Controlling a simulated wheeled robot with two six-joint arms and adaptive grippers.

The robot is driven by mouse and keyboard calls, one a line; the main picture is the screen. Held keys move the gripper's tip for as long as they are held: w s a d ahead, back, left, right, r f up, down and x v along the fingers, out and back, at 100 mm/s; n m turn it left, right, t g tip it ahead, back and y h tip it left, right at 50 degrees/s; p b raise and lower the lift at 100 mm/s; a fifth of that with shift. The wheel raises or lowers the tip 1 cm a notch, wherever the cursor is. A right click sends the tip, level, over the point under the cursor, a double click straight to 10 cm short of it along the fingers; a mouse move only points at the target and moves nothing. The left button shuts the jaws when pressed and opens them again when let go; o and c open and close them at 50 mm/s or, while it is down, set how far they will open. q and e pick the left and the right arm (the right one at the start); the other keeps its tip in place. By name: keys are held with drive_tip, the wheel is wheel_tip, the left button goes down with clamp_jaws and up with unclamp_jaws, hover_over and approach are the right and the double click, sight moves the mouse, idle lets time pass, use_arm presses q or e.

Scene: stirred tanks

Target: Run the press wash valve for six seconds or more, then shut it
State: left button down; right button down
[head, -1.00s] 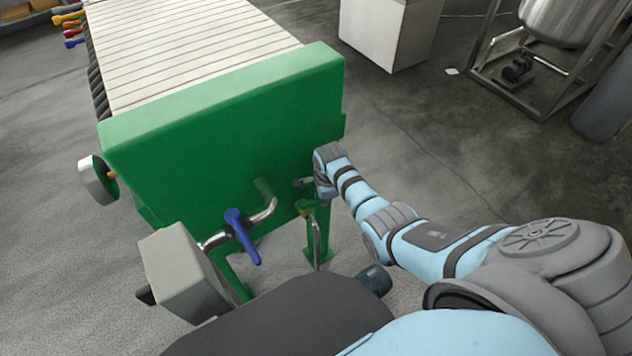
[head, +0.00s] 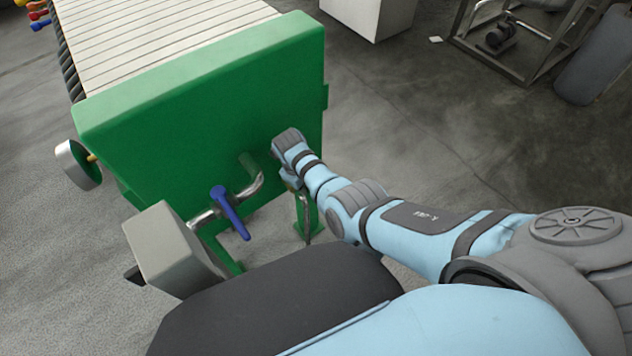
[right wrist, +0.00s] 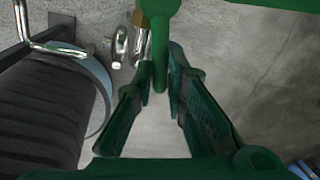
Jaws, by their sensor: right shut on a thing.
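The green press (head: 190,130) stands at left in the head view, its end plate facing me. A green lever (right wrist: 160,45) runs down between my right gripper's fingers in the right wrist view, beside a brass fitting (right wrist: 141,18). My right gripper (right wrist: 162,78) is shut on this lever near its lower end. In the head view my right wrist hides the lever and fingers at the plate's lower right. A thin metal pipe (head: 307,215) hangs below there. A blue-handled valve (head: 229,208) sits on a separate pipe to the left. My left gripper is not in view.
A grey box (head: 172,250) stands at the press's lower left, joined to the blue-handled valve's pipe. A round metal knob (head: 76,165) juts from the press's left side. A white cabinet (head: 365,20) and a metal frame (head: 520,50) stand behind. Floor right of the press is clear.

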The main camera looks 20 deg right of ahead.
drive_tip(key=shift+s+a+m, duration=0.2)
drive_tip(key=shift+a+m, duration=0.25)
drive_tip(key=shift+m, duration=0.45)
drive_tip(key=c, duration=1.6)
unclamp_jaws()
wheel_tip(320, 180, up, 12)
drive_tip(key=a, duration=0.2)
drive_tip(key=shift+s+a, duration=0.15)
drive_tip(key=shift+s, duration=0.25)
drive_tip(key=shift+f, duration=0.15)
